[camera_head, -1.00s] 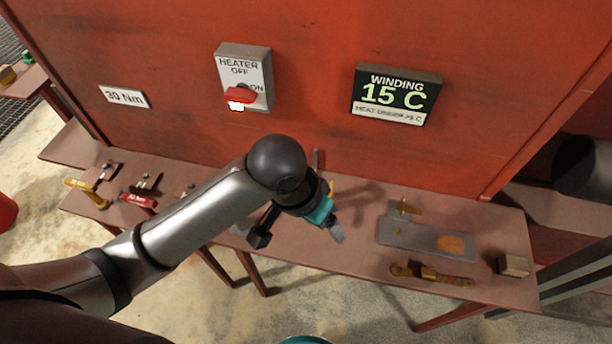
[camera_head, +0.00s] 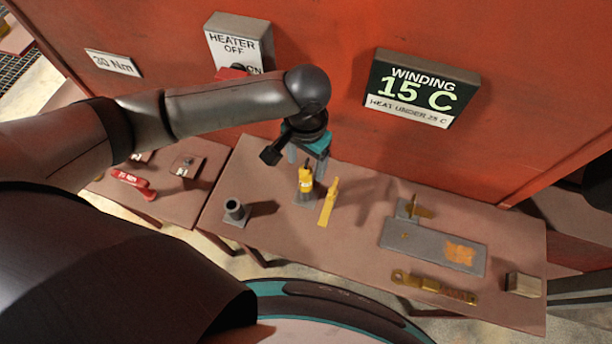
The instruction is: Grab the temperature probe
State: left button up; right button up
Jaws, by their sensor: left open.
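A yellow upright tool with a dark top, which looks like the temperature probe (camera_head: 305,181), stands in a small grey base on the bench. My left gripper (camera_head: 307,164) is open, its two grey fingers pointing down just above and behind the probe's top in the picture. The fingers overlap the probe's top in this view, and I cannot tell whether they touch it. My right gripper is not in view.
A flat yellow piece (camera_head: 328,204) lies close right of the probe. A grey cup-like holder (camera_head: 235,211) stands to the left. A grey plate (camera_head: 428,247) and a brass strap (camera_head: 432,287) lie right. The red wall (camera_head: 340,110) rises behind the bench.

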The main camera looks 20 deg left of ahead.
aim_at(306, 170)
pick_arm(q)
jog(key=shift+f, duration=0.8)
jog(key=shift+w+f, duration=0.1)
jog(key=shift+f, duration=0.75)
notch_tip(306, 170, down, 5)
jog(key=shift+w+a+r+b, duration=0.1)
jog(key=shift+r+b, duration=0.1)
jog(key=shift+b, duration=0.3)
jog(key=shift+c, duration=0.5)
grip_shut()
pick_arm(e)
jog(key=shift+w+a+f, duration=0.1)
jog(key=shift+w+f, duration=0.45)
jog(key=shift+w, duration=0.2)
